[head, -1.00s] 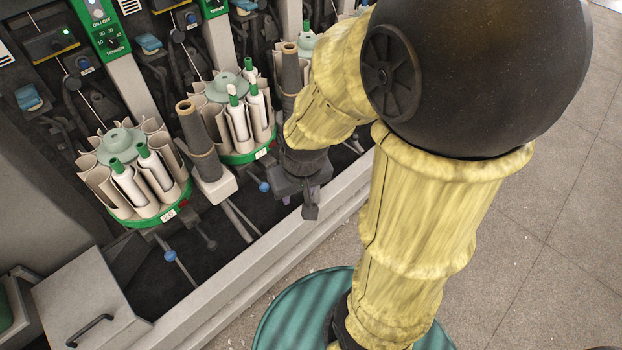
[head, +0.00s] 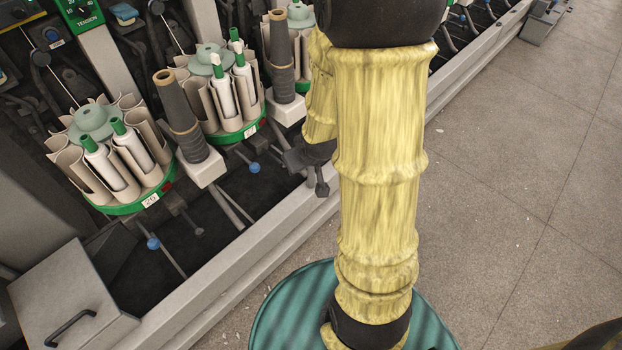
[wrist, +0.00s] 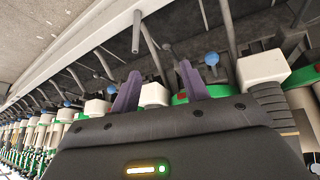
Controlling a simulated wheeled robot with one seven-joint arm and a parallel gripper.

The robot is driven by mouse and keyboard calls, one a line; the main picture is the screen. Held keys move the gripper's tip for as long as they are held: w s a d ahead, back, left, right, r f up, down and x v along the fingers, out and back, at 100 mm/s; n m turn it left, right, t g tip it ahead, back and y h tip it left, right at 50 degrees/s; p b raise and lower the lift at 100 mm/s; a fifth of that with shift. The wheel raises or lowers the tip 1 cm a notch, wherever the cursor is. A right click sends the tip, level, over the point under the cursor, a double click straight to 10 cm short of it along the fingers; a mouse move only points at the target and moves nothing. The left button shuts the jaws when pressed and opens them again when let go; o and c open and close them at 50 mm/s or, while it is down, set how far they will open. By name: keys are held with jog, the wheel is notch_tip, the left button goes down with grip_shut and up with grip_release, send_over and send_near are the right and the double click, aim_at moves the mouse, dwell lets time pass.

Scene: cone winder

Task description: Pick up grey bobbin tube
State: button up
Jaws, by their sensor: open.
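Two dark grey tapered tubes with tan tops stand upright on white blocks in the head view, a nearer one (head: 182,118) and a farther one (head: 281,58). I cannot tell which one the task means. Part of a grey ribbed tube (wrist: 272,100) also shows at the right in the wrist view. My gripper (wrist: 158,88) is open, with its two purple fingers apart and nothing between them. It points toward the machine's lower front, with the ribbed tube to the right of its fingers. In the head view my arm hides most of the gripper.
Round green-based magazines, a near one (head: 140,202) and a farther one (head: 238,134), hold white bobbins with green tips. Thin rods with blue knobs (head: 153,243) stick out below. A grey rail (head: 235,262) runs along the machine front. The floor (head: 500,180) at right is clear.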

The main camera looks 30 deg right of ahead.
aim_at(311, 169)
jog(key=w+d+f+t+b, duration=0.1)
jog(key=d+f+t+b, duration=0.1)
jog(key=f, duration=0.4)
jog(key=w+d+f+t+b, duration=0.1)
jog(key=d+f+t+b, duration=0.2)
jog(key=f+b, duration=0.3)
jog(key=w+d+f+m+t+b, duration=0.1)
jog(key=w+d+f+t+b, duration=0.1)
jog(key=d+f+b, duration=0.3)
notch_tip(311, 169, down, 3)
jog(key=shift+f+t, duration=0.2)
jog(key=shift+t, duration=0.3)
jog(key=shift+d, duration=0.1)
jog(key=shift+w+f+b, duration=0.1)
jog(key=shift+w+b, duration=0.05)
jog(key=shift+b, duration=0.15)
jog(key=b+x, duration=0.7)
jog(key=x, duration=0.5)
